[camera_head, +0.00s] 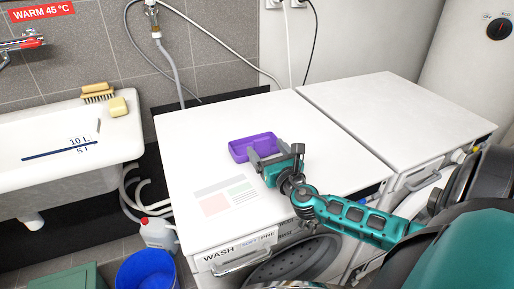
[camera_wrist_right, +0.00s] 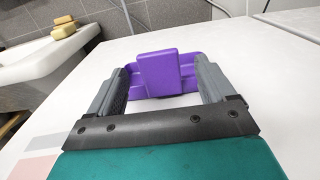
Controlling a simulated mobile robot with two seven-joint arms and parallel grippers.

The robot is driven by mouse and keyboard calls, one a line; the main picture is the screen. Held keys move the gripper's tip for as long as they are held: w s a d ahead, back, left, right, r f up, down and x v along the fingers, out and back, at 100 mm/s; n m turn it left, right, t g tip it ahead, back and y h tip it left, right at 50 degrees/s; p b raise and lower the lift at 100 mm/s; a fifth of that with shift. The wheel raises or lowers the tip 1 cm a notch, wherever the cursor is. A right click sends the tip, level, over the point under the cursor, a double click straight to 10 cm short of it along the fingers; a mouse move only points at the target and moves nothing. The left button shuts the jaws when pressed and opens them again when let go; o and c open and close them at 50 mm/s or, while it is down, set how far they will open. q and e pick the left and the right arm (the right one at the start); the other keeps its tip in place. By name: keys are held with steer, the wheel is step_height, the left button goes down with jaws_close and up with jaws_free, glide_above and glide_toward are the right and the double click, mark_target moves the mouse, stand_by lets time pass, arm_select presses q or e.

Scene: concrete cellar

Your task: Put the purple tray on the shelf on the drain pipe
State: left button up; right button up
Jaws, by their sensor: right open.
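The purple tray (camera_head: 252,145) lies on the white top of the left washing machine. It also shows in the right wrist view (camera_wrist_right: 190,72), with a purple block-like part standing between the fingers. My right gripper (camera_head: 272,157) is at the tray's near side and partly covers it. In the right wrist view the gripper (camera_wrist_right: 160,85) is open, its two grey fingers on either side of the purple block-like part, with a gap at each side. Whether the fingertips touch the tray I cannot tell. My left gripper is not in view. I see no shelf that I can make out.
A white sink (camera_head: 60,135) with a brush (camera_head: 97,92) and yellow sponge (camera_head: 118,106) stands at left. A grey pipe (camera_head: 171,72) runs down the tiled wall. A second white machine (camera_head: 400,115) adjoins at right. A blue bucket (camera_head: 146,271) and white jug (camera_head: 158,233) stand below.

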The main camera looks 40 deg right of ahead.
mark_target(263, 144)
steer(key=shift+x, duration=1.65)
steer(key=shift+a, duration=0.1)
steer(key=shift+c, duration=0.4)
steer(key=c, duration=1.1)
steer(key=shift+r, duration=0.15)
